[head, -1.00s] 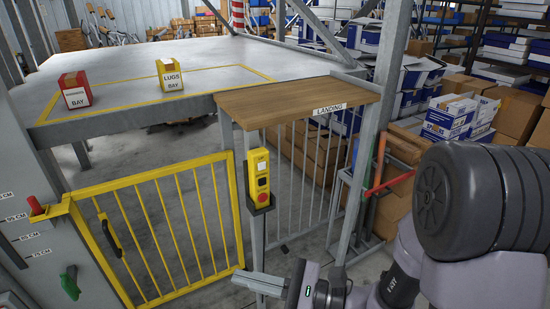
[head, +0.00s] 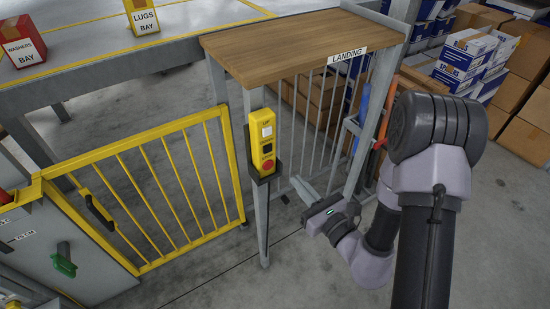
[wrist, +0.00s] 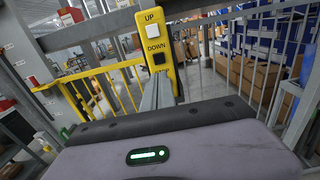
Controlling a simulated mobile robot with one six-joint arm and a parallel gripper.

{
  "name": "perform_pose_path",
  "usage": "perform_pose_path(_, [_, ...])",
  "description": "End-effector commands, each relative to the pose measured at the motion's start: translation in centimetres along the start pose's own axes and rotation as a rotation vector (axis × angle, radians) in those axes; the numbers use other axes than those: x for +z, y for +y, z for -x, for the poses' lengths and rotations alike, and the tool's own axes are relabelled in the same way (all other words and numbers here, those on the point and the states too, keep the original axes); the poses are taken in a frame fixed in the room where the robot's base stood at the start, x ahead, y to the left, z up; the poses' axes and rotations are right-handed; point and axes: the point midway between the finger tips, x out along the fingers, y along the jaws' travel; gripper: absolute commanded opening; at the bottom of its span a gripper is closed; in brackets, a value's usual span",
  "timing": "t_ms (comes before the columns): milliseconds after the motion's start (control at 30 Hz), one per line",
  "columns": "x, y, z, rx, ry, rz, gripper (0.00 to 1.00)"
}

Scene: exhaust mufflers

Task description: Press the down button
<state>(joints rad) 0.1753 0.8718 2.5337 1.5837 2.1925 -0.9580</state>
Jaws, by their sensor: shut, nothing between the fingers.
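The yellow control box (head: 263,142) hangs on a grey post beside the yellow gate. It has a white button (head: 267,131), a black button (head: 267,149) and a red button (head: 267,166). In the wrist view, the white button (wrist: 155,29) is under the word UP and the black down button (wrist: 159,58) is under the word DOWN. My gripper (head: 303,189) is shut and empty, to the right of and a little below the box, apart from it in the head view. Its grey fingers (wrist: 153,93) point toward the box below the down button, hiding the box's lower part.
A wooden landing board (head: 290,42) juts out above the box. The yellow gate (head: 155,195) stands to the left, and a grey railing (head: 313,120) stands behind. Blue and white cartons (head: 470,60) are stacked at the back right. The floor in front is clear.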

Motion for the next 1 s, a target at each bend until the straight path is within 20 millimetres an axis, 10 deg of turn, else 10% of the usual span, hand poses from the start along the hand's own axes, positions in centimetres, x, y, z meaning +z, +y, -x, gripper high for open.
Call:
perform_pose_path(500, [0.0, 0.1, -10.4, 0.002, -0.003, 0.001, 0.00])
perform_pose_path(1000, [0.0, 0.1, -11.9, 0.001, -0.001, -0.001, 0.00])
